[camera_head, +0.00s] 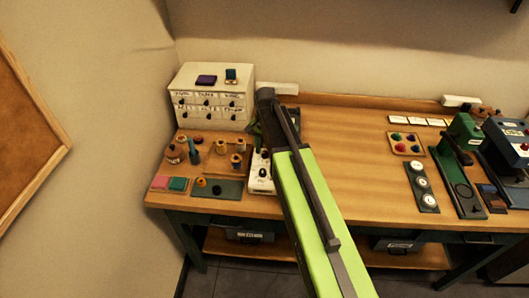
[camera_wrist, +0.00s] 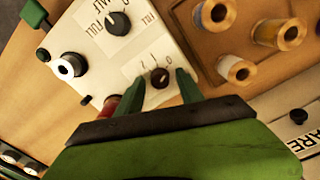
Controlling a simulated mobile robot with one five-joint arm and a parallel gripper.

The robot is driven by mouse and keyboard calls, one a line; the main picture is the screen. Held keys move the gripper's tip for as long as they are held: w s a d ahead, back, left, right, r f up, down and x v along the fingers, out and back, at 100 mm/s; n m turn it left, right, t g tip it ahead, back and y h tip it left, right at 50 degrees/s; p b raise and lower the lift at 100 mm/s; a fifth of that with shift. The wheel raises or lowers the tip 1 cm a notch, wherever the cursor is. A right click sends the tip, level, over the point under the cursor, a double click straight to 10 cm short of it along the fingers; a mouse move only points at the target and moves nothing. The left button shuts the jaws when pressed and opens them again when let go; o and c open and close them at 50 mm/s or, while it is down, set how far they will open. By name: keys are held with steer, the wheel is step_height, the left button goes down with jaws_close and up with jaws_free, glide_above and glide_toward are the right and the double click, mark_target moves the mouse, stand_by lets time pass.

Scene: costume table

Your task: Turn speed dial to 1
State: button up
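A white control panel (camera_wrist: 92,55) fills the upper left of the wrist view, and part of it shows beside my arm in the head view (camera_head: 258,186). It carries a small dark brown dial (camera_wrist: 160,77) with a scale marked 0 at one end, and a larger black knob (camera_wrist: 118,23) with its own lettering. I cannot read for sure which is the speed dial. My gripper (camera_wrist: 161,82) has its two green fingers on either side of the small dial, apart, with slim gaps showing. The dial's pointer setting is too small to tell.
A wooden rack with thread spools (camera_wrist: 238,70) stands right of the panel. In the head view, a white drawer cabinet (camera_head: 212,92) stands behind; the table's middle (camera_head: 345,150) is clear.

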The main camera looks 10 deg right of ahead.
jaws_close()
steer(key=shift+n, duration=0.4)
steer(key=n, duration=0.3)
steer(key=shift+n, duration=2.5)
steer(key=shift+o, duration=0.9)
jaws_free()
